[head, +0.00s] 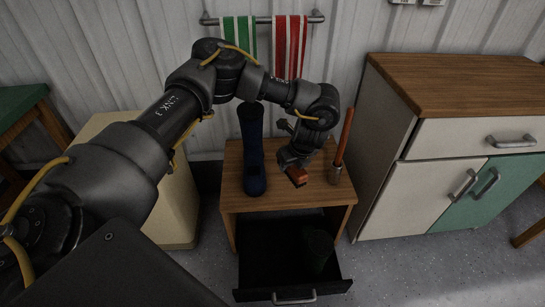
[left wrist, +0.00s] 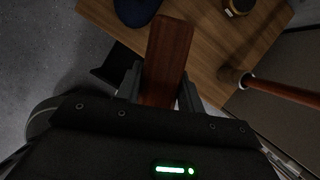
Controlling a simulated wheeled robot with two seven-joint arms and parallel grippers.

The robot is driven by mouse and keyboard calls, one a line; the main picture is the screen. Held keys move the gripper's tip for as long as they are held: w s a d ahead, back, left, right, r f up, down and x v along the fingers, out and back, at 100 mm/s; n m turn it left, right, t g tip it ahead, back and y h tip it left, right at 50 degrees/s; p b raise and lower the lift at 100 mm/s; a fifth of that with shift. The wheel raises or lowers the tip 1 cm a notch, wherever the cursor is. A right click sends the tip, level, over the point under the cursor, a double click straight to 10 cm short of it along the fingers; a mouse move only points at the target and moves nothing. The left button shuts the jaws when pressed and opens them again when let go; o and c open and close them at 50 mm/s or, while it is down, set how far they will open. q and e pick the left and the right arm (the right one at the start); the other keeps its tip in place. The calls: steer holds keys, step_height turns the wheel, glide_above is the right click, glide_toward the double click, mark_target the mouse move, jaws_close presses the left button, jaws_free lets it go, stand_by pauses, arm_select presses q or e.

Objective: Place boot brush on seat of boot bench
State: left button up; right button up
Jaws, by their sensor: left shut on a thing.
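The boot brush (left wrist: 170,50), a reddish-brown wooden block, is held between the fingers of my left gripper (left wrist: 160,88). In the head view the brush (head: 299,177) shows at the tip of my left gripper (head: 294,163), over the wooden seat of the boot bench (head: 285,198). The brush seems to be above the seat; I cannot tell whether it touches. In the left wrist view the bench seat (left wrist: 212,42) spreads out beyond the brush. The brush's underside is hidden. My right gripper is not in view.
A tall dark blue boot (head: 253,150) stands on the seat left of the brush. An orange-handled stick (head: 345,135) stands upright at the right. A small tin (left wrist: 238,6) sits farther along the seat. The bench's dark drawer (head: 290,292) is open, with a dark green object (head: 317,250) inside.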

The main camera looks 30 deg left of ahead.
mark_target(299, 175)
arm_select(q)
steer(key=s+d+r+n+g, duration=0.1)
steer(key=d+n, duration=0.1)
steer(key=n, duration=0.1)
steer(key=s+d+r+n+g, duration=0.1)
steer(key=d+n, duration=0.1)
steer(key=n, duration=0.1)
steer(key=s+d+r+n+g, duration=0.1)
steer(key=d+r+n, duration=0.1)
steer(key=n, duration=0.1)
steer(key=shift+s+d, duration=0.1)
steer(key=shift+s, duration=0.3)
steer(key=s+r+n+g+h, duration=0.3)
steer(key=s+r+n, duration=0.3)
steer(key=n, duration=0.8)
steer(key=shift+s+r+n+g+h, duration=0.3)
steer(key=shift+r+n+g+h, duration=0.1)
steer(key=shift+r+h, duration=0.15)
